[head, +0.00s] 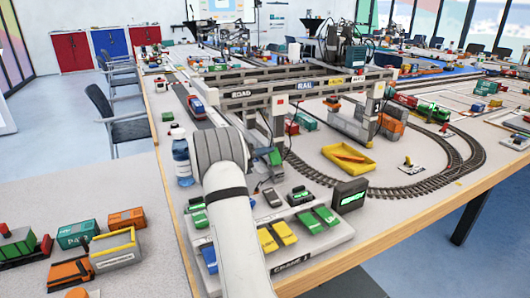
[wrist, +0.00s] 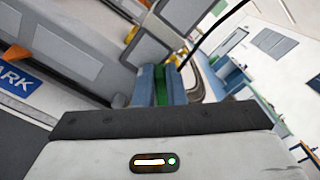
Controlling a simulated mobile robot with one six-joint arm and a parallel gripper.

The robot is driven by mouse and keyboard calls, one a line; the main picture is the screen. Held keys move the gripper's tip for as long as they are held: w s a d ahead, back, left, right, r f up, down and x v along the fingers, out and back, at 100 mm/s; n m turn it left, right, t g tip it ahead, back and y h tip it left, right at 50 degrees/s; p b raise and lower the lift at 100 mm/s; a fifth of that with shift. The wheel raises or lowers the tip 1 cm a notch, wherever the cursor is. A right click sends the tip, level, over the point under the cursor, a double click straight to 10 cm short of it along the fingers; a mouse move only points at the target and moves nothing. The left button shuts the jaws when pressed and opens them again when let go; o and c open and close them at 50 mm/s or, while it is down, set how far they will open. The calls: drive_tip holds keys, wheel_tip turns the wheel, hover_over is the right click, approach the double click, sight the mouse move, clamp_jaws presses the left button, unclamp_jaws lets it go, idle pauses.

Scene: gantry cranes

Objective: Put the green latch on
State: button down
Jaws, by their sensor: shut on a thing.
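The green latch shows in the wrist view as a narrow green piece (wrist: 160,86) between the two blue-grey fingers of my gripper (wrist: 160,84). The fingers are closed on its sides. In the head view my gripper (head: 268,160) is beside the lower leg of the near gantry crane (head: 276,118), with a bit of green (head: 275,156) at its tip. My arm hides part of the gripper. In the wrist view, a grey crane body (wrist: 85,45) is close ahead and to the left. I cannot tell whether the latch touches the crane.
A control panel (head: 318,246) with green, yellow and blue levers lies below the crane. A dark box with a green display (head: 349,195) stands beside it. A yellow tray (head: 349,158) and curved track (head: 465,155) are to the right. A bottle (head: 181,155) stands left of my arm.

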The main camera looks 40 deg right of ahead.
drive_tip(key=n, duration=0.1)
drive_tip(key=w+f+n, duration=0.1)
drive_tip(key=n, duration=0.2)
drive_tip(key=shift+w+d+f, duration=0.25)
drive_tip(key=shift+w+f, duration=0.1)
drive_tip(key=shift+f, duration=0.05)
drive_tip(key=shift+w+d+f+n, duration=0.15)
drive_tip(key=shift+f+n, duration=0.25)
drive_tip(key=shift+n, duration=0.5)
drive_tip(key=shift+w+a+f+n, duration=0.15)
drive_tip(key=shift+f+n, duration=0.25)
drive_tip(key=shift+n, duration=0.5)
drive_tip(key=shift+w+d+f+n, duration=0.15)
drive_tip(key=shift+f+n, duration=0.25)
drive_tip(key=shift+n, duration=0.5)
drive_tip(key=shift+f, duration=0.1)
drive_tip(key=c, duration=1.5)
unclamp_jaws()
drive_tip(key=shift+s, duration=0.1)
drive_tip(key=shift+f, duration=0.15)
